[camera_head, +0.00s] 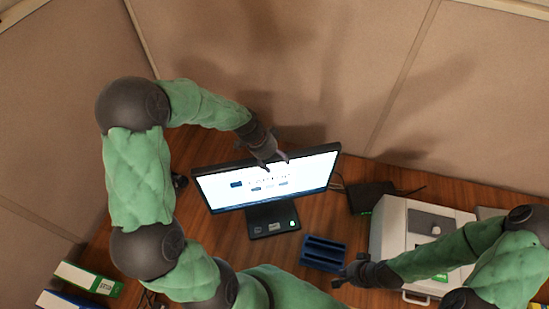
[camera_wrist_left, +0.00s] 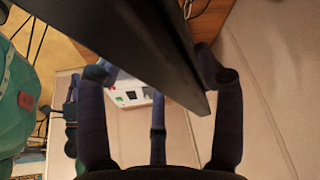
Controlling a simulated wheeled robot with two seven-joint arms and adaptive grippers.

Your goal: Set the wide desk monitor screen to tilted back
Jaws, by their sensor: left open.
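The wide desk monitor (camera_head: 300,174) stands on the wooden desk with its screen lit and its dark base (camera_head: 262,231) below. Its tilt is hard to judge from above. My left gripper (camera_head: 275,160) is at the middle of the monitor's top edge, fingers pointing down over it. In the left wrist view, the dark monitor panel (camera_wrist_left: 150,50) reaches in between the spread, open fingers (camera_wrist_left: 155,72). I cannot tell whether any finger touches it. My right gripper (camera_head: 343,277) hangs near the front of the desk, right of the monitor; its finger opening is unclear.
A blue slotted tray (camera_head: 323,252) lies right of the monitor base, close to my right gripper. A black box (camera_head: 370,196) and a large light-grey machine (camera_head: 391,222) stand further right. Binders (camera_head: 88,278) lie at lower left. Partition walls (camera_head: 290,60) close off the back.

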